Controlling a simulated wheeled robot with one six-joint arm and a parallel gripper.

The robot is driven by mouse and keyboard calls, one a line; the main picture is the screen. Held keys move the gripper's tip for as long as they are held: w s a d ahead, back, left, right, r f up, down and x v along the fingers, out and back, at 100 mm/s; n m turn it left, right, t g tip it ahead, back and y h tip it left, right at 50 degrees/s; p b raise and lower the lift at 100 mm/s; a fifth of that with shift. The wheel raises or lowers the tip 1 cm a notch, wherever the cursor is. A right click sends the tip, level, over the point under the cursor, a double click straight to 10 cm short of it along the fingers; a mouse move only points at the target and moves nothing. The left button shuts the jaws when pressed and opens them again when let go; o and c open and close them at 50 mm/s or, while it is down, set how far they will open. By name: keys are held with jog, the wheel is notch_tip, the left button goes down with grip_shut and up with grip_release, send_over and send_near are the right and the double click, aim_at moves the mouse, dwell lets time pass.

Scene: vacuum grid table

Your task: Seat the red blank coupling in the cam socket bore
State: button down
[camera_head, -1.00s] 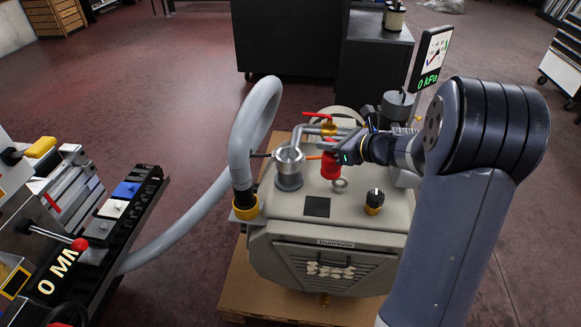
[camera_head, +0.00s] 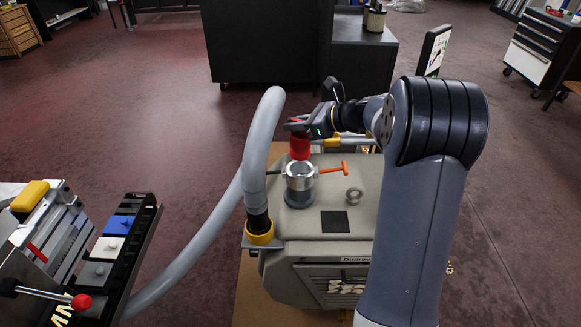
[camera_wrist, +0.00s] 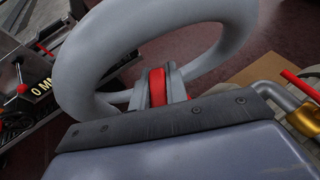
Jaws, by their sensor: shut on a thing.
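The red blank coupling (camera_head: 300,146) is held upright between the jaws of my gripper (camera_head: 301,127), which is shut on it. In the head view it stands just above and behind the metal cam socket (camera_head: 299,177) on the beige pump housing. The coupling's lower end is close to the socket's rim; whether they touch I cannot tell. The socket has a dark lever on its left and an orange lever (camera_head: 333,169) on its right, both swung outward. The wrist view shows a red strip of the coupling (camera_wrist: 157,87) between the jaws; the socket is hidden there.
A thick grey hose (camera_head: 262,140) arches just left of the socket and looms large in the wrist view (camera_wrist: 85,70). A small metal ring (camera_head: 354,195) lies on the housing (camera_head: 361,223) at right. A rack with coloured blocks (camera_head: 110,250) stands at lower left.

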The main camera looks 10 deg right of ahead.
aim_at(295, 151)
notch_tip(295, 151, down, 9)
jog(key=shift+f+b, duration=0.1)
jog(key=shift+b, duration=0.9)
jog(key=shift+f, duration=0.15)
jog(key=c, duration=1.4)
grip_release()
jog(key=shift+r, duration=0.3)
jog(key=p+v, duration=0.2)
jog(key=v, duration=1)
jog(key=shift+f, duration=0.15)
